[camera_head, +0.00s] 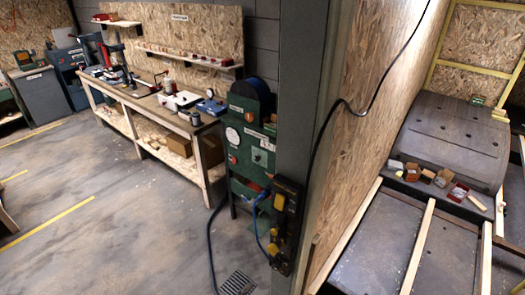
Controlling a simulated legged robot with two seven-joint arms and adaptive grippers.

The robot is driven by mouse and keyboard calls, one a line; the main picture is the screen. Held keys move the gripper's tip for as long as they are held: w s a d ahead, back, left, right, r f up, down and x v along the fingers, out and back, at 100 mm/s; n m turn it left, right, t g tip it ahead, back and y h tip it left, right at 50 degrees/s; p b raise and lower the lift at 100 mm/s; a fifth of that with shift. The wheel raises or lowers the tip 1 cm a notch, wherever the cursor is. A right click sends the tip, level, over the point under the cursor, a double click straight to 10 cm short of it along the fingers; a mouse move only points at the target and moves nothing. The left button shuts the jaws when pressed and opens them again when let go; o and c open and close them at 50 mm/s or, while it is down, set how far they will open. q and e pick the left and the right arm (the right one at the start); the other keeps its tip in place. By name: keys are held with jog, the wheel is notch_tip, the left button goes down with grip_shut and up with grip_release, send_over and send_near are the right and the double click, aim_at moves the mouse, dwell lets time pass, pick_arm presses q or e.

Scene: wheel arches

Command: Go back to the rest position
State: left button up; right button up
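Neither of my grippers nor my arms shows in the head view. The wheel arch (455,140), a dark grey curved panel with small holes, rises at the right behind the plywood partition. Small boxes and open containers (425,174) sit in a row along its lower ledge. Light wooden battens (418,245) run across the dark flat panels (375,245) in front of it.
A long workbench (150,105) with tools stands along the back wall at left. A green machine (248,140) with a gauge and hoses stands beside the dark post (305,120). A black cable (340,103) hangs down the partition. The concrete floor (110,215) at left is clear.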

pick_arm(q)
jog(key=s+a+f+n+g+y, duration=0.25)
jog(key=s+a+f, duration=0.2)
jog(key=f, duration=0.65)
jog(key=s+a+f+n+g+y, duration=0.25)
jog(key=a+f+n, duration=0.2)
jog(key=f, duration=0.65)
jog(key=s+a+f+n+g+y, duration=0.1)
jog(key=s+a+f+n+y, duration=0.3)
jog(key=f, duration=0.7)
jog(key=s+a+f+n+g, duration=0.1)
jog(key=s+f, duration=0.4)
jog(key=s, duration=0.5)
jog(key=s+a+f+n+g+y, duration=0.1)
jog(key=s+a+f+g, duration=0.2)
jog(key=s, duration=0.7)
jog(key=s+a+f+n+g+b, duration=0.1)
jog(key=s+a+f+n+g, duration=0.1)
jog(key=s+f, duration=0.4)
jog(key=s+g, duration=0.1)
jog(key=s, duration=0.3)
jog(key=shift+s+f+g+y, duration=0.3)
jog(key=shift+s+f+g, duration=0.05)
jog(key=shift+g, duration=0.05)
jog(key=shift+a, duration=0.1)
